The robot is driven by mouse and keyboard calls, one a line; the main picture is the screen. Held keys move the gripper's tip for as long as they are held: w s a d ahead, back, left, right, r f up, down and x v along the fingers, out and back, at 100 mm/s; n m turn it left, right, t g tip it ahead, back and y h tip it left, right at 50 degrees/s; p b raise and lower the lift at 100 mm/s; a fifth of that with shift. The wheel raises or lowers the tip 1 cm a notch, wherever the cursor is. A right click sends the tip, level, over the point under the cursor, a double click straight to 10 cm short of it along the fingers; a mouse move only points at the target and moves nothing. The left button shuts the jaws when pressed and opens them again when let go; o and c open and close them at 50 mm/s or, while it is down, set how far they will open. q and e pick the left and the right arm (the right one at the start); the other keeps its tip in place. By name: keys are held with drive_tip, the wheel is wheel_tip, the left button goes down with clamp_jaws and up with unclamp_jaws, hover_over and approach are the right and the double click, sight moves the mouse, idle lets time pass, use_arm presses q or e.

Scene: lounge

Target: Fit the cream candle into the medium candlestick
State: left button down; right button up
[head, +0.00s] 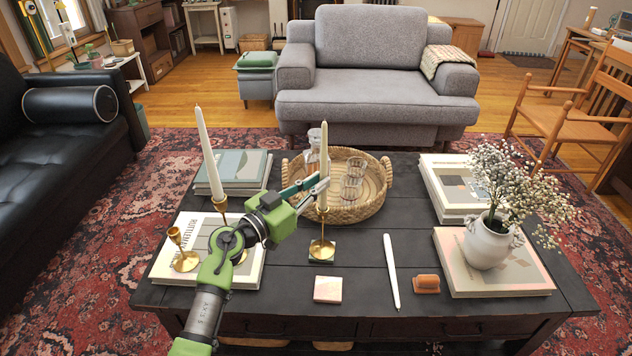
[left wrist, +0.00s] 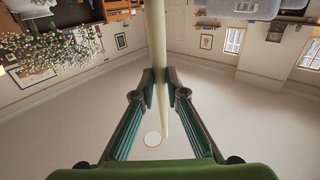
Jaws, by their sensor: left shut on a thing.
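My left gripper (head: 320,185) is shut on a cream candle (head: 323,150) and holds it upright. In the left wrist view the candle (left wrist: 156,40) runs between the two fingers (left wrist: 161,90). A brass candlestick (head: 322,249) stands on the table directly under this candle. The candle's lower end is at its cup; I cannot tell whether it is seated inside. Another brass candlestick (head: 221,206) at left holds a pale candle (head: 208,150), slightly tilted in view, and is partly hidden by my arm. A shorter, empty brass candlestick (head: 185,261) stands on a book at left.
The dark table (head: 350,310) also bears a woven tray (head: 375,190) with glassware behind the held candle. A loose white candle (head: 391,270), a pink block (head: 328,289) and an orange-brown object (head: 427,284) lie in front. A flower vase (head: 488,243) stands on books at right.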

use_arm(q)
drive_tip(key=shift+f, duration=0.5)
drive_tip(key=shift+f, duration=0.35)
drive_tip(key=c, duration=2)
unclamp_jaws()
drive_tip(key=shift+o, duration=0.2)
